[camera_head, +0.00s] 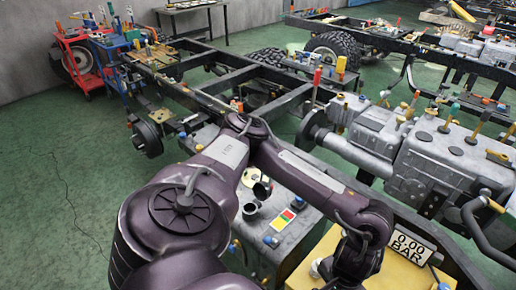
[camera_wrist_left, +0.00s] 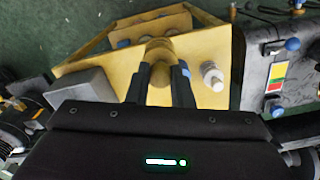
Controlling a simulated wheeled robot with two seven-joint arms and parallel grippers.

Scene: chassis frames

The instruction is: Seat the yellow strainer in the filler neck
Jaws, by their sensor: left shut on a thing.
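In the left wrist view my left gripper (camera_wrist_left: 159,88) is shut on a yellow, rounded piece, which I take to be the yellow strainer (camera_wrist_left: 158,52). It is held above a yellow work surface (camera_wrist_left: 110,72), and its lower part is hidden. In the head view my left arm reaches over the frame and bends down to the yellow surface (camera_head: 398,272) at the bottom right; the fingers are hidden there. A grey tank (camera_head: 300,238) stands left of that surface. A dark round fitting (camera_head: 250,211) on it may be the filler neck, but I cannot tell. My right gripper is out of view.
A coloured label (camera_head: 286,219) and blue-capped parts lie on the tank; the label also shows in the wrist view (camera_wrist_left: 277,76). A white bottle (camera_wrist_left: 212,76) stands beside the gripper, a grey block (camera_wrist_left: 82,92) to its left.

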